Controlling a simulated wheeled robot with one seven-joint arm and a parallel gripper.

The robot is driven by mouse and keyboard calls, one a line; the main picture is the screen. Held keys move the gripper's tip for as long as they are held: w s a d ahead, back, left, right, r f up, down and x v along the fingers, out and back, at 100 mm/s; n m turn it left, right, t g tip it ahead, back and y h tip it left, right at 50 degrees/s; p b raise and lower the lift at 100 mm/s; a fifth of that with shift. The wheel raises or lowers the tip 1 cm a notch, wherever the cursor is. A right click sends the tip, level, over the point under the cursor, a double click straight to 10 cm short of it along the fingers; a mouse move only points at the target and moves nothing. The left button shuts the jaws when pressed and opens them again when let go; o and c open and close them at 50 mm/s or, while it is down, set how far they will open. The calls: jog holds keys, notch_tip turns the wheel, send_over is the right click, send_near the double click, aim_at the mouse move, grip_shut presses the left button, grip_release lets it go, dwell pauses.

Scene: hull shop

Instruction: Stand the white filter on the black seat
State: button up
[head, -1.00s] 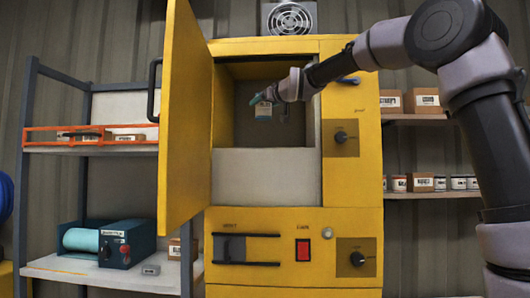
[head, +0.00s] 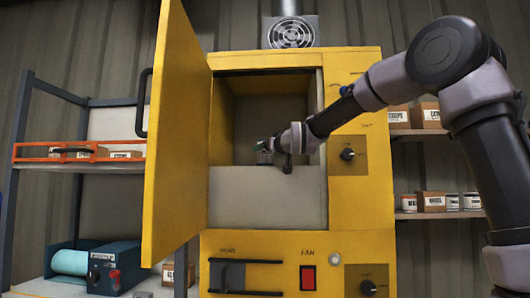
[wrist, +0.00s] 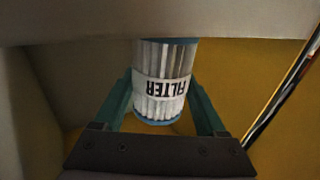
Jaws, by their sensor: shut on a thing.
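The white filter (wrist: 163,85) is a pleated cylinder with blue ends and a FILTER label that reads upside down in the wrist view. My gripper (wrist: 163,108) is shut on it, with one green finger on each side. In the head view my gripper (head: 268,147) is inside the open yellow cabinet, just above the top edge of the pale front panel (head: 268,198). The filter is small there and partly hidden. I cannot make out the black seat in either view. I cannot tell whether the filter touches anything beneath it.
The yellow door (head: 178,135) stands open at the left of the opening. The pale panel closes off the opening's lower part. Shelves with an orange-edged tray (head: 45,153) stand at the left, and boxes (head: 427,115) at the right. A fan (head: 291,33) sits above.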

jog(key=shift+f, duration=0.35)
jog(key=o, duration=1.4)
jog(key=shift+r, duration=0.1)
jog(key=shift+s+d+r, duration=0.1)
jog(key=shift+s, duration=0.05)
jog(key=v, duration=1.1)
jog(key=shift+s+d, duration=0.2)
jog(key=shift+s, duration=0.15)
